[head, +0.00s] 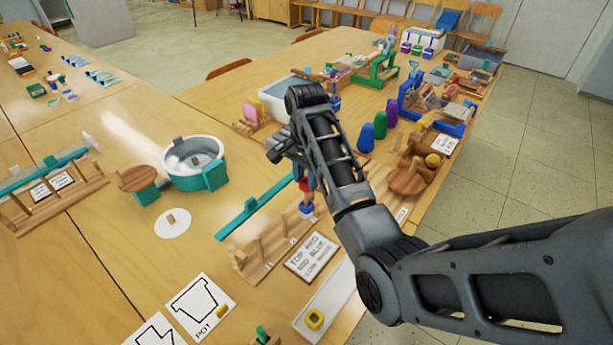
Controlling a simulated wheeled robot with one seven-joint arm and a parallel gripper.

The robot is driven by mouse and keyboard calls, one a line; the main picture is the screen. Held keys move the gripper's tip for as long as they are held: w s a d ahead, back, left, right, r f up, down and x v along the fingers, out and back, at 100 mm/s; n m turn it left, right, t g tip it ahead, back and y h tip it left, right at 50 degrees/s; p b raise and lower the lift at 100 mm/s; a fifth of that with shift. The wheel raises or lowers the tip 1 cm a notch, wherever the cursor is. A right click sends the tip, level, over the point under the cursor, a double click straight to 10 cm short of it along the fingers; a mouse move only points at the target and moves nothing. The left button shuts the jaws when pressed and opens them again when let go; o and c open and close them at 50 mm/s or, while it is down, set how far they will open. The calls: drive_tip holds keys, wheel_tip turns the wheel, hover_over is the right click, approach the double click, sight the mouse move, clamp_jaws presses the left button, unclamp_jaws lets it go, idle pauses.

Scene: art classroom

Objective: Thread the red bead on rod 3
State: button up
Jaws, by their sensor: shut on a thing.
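My gripper (298,170) is in the middle of the head view, pointing down and partly hidden by my own arm. It is shut on the red bead (304,184), which shows just below it. A blue bead (306,208) sits directly below the red one, at the far right end of the wooden rod stand (243,265). The stand has several upright rods. The rod under the beads is mostly hidden, so I cannot tell whether the red bead is around its tip or above it. A card (312,255) beside the stand reads top red, mid blue, with a blurred last line.
A teal bar (250,207) lies close left of the stand. A teal-and-white tub (195,163) stands farther left. Blue, green and purple cones (379,125) and a wooden round piece (407,181) stand right of my arm. A white tray (325,300) lies in front.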

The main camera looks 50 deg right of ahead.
drive_tip(key=shift+f, duration=0.65)
idle(1.0)
drive_tip(key=shift+f, duration=0.35)
drive_tip(key=shift+f, duration=0.5)
idle(1.0)
idle(0.3)
drive_tip(key=o, duration=1.1)
